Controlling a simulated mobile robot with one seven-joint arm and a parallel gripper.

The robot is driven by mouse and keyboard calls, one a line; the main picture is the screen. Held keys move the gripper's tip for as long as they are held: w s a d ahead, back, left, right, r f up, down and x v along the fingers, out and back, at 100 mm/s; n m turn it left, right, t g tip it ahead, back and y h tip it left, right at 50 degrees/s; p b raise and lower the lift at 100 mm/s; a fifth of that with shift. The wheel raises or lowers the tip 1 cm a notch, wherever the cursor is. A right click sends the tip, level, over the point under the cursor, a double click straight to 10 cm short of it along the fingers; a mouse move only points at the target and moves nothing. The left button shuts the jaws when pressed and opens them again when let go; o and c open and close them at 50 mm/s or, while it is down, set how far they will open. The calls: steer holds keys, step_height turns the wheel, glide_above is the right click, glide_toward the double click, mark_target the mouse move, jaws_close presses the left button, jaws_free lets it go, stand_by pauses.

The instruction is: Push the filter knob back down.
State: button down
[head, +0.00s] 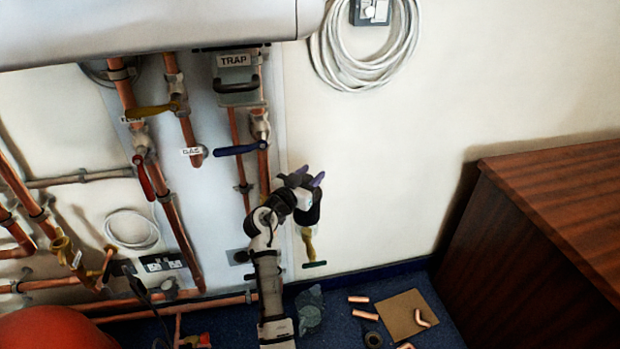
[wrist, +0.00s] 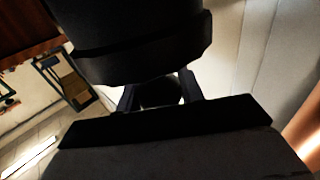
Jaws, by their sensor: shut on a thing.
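My gripper (head: 303,183) is at the wall, right of the pipe board, at the top of a dark fitting that I take for the filter (head: 313,212). My arm hides part of it. In the wrist view a large black cylindrical body (wrist: 130,42) fills the upper middle. My gripper's two fingers (wrist: 160,92) are shut around a small dark round part, which looks to be the filter knob (wrist: 158,95). It is deep in shadow, so its height and the gap under it cannot be told.
A brass valve with a green handle (head: 314,264) hangs below the fitting. Copper pipes and a blue lever (head: 238,149) are to the left. A wooden cabinet (head: 560,220) stands at the right. Copper pieces and a brown board (head: 405,312) lie on the floor.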

steer(key=shift+f, duration=0.3)
steer(key=c, duration=1)
jaws_free()
steer(key=shift+c, duration=0.2)
steer(key=shift+o, duration=0.7)
steer(key=shift+s, duration=0.15)
